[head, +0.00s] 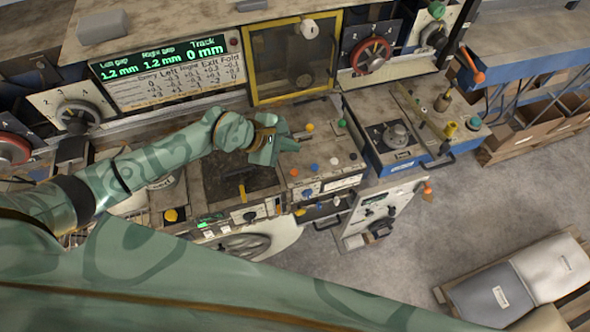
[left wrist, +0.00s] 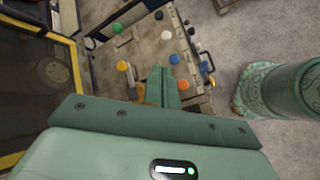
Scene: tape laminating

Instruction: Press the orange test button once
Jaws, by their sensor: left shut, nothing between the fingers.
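The control panel (head: 325,145) has small round buttons. No readable label tells which is the test button. My left gripper (head: 295,145) is shut and empty, its tips above the panel's left part. Contact cannot be made out. My right gripper is out of view.
A yellow-framed window (head: 248,60) stands behind. The display (head: 160,58) reads "Track 0 mm".

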